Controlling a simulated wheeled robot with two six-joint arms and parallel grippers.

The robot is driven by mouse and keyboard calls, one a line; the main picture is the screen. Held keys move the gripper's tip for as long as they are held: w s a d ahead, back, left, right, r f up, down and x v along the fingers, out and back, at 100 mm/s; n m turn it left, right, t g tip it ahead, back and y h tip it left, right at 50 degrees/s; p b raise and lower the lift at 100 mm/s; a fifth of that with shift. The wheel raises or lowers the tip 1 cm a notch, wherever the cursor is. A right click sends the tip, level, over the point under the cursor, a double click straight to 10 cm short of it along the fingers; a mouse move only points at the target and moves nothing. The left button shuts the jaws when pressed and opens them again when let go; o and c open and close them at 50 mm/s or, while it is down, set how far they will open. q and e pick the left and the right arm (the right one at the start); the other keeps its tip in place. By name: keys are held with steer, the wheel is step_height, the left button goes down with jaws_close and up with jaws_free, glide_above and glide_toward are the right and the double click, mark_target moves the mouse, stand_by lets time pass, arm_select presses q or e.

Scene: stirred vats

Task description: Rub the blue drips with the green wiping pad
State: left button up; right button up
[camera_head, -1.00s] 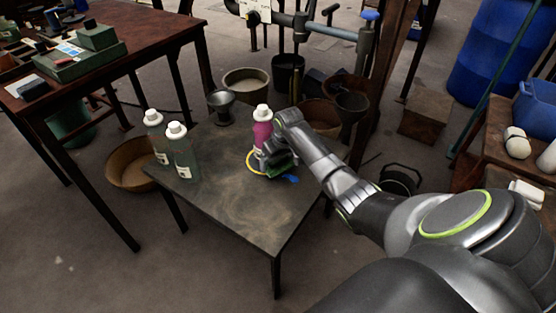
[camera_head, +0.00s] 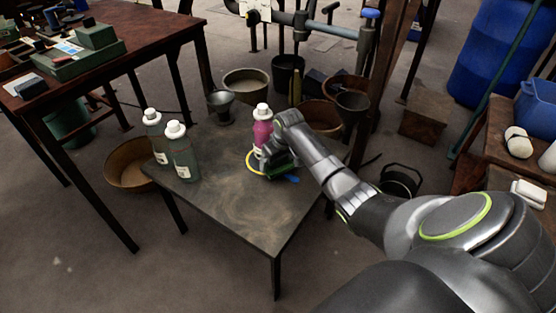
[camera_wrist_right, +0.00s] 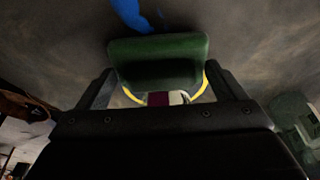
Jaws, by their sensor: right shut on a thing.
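My right gripper (camera_head: 277,163) is low over the dark small table (camera_head: 232,208), shut on the green wiping pad (camera_wrist_right: 158,60). The pad spans between the two fingers in the right wrist view. In the head view the gripper and arm mostly hide it. The blue drips (camera_head: 292,179) show as a small patch on the tabletop just right of the gripper. In the right wrist view a blue streak (camera_wrist_right: 130,14) lies just beyond the pad, and some may be hidden under it. I cannot tell whether the pad touches the table. My left gripper is not in view.
A pink bottle (camera_head: 262,127) with a white cap stands behind the gripper, with a yellow ring (camera_head: 250,164) around its base. Two grey-green bottles (camera_head: 183,157) stand at the table's left. The front of the tabletop is clear. Pots (camera_head: 246,84) stand behind the table.

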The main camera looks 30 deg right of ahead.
mark_target(286, 168)
steer(key=shift+f, duration=0.85)
steer(key=shift+s+d+r+p, duration=0.15)
steer(key=shift+s+r+p, duration=0.1)
steer(key=shift+s+p, duration=0.3)
steer(key=shift+s+d+p, duration=0.25)
steer(key=shift+s+p, duration=0.25)
steer(key=shift+p, duration=0.35)
steer(key=shift+s+d+p, duration=0.2)
steer(key=shift+s+p, duration=0.3)
steer(key=shift+p, duration=0.15)
steer(key=shift+s+d+f, duration=0.1)
steer(key=shift+s+d, duration=0.05)
steer(key=shift+s, duration=0.15)
